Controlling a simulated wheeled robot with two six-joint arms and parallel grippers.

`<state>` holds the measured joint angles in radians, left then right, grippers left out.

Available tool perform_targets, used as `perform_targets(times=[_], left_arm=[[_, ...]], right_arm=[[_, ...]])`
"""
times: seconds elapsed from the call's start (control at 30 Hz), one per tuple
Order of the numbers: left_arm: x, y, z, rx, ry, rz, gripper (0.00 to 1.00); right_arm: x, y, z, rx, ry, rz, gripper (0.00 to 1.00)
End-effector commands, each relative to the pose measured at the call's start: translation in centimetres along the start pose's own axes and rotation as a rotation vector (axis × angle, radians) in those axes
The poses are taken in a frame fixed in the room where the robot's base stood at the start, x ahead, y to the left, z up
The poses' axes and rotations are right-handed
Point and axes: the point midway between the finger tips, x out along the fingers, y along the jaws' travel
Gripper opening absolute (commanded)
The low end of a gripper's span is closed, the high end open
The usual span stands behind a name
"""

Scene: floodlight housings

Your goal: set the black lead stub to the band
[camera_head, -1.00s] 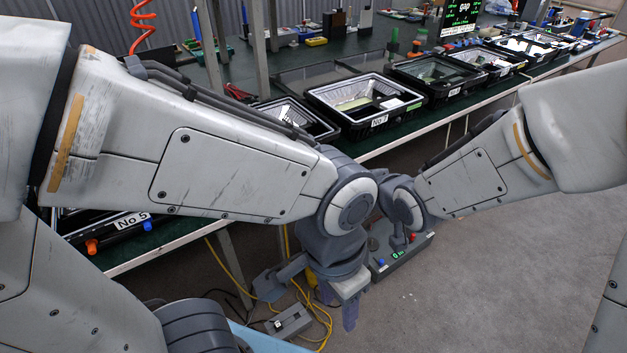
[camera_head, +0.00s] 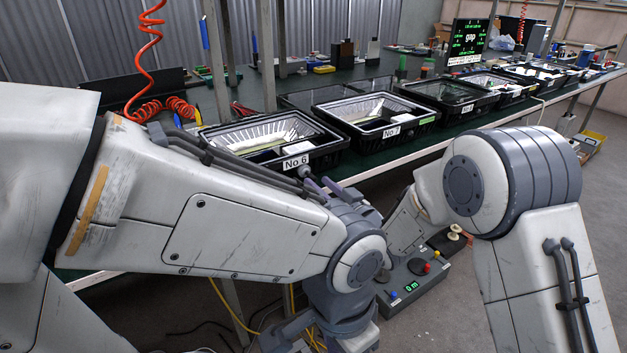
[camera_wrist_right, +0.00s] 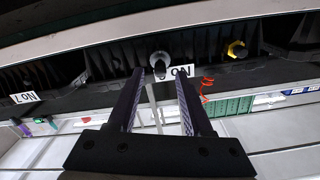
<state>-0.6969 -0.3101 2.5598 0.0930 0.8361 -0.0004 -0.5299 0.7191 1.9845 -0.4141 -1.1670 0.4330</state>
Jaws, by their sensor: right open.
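The black lead stub (camera_wrist_right: 160,70) sticks out of a round grey gland on the front wall of housing No 6 (camera_wrist_right: 190,45). In the head view the grey gland (camera_head: 306,171) shows below the No 6 label, and the housing (camera_head: 228,130) stands on the bench. My right gripper (camera_wrist_right: 160,77) is open, its fingers either side of the stub; I cannot tell whether they touch it. In the head view its purple fingertips (camera_head: 323,185) are just below the gland, the rest hidden behind my left arm. My left gripper's fingers are out of frame. I cannot make out a band.
Housing No 7 (camera_head: 352,108) stands right of No 6. A yellow hex fitting (camera_wrist_right: 236,49) sits right of the stub in the wrist view. A screen (camera_head: 470,40) shows green text reading gap.

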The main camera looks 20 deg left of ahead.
Motion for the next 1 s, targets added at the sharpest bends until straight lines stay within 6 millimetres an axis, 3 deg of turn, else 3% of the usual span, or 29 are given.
perform_targets(times=[0.23,0.6,0.73,1.0], left_arm=[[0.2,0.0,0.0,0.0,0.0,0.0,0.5],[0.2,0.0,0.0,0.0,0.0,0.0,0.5],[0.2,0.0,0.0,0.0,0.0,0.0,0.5],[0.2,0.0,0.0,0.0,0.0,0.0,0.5]], right_arm=[[3.1,0.0,0.1,0.001,-0.001,0.0,0.51],[3.6,0.0,0.0,0.001,-0.001,0.001,0.51],[3.6,0.0,0.0,0.001,-0.001,0.001,0.01],[3.5,0.0,0.0,0.001,-0.001,0.001,0.0]])
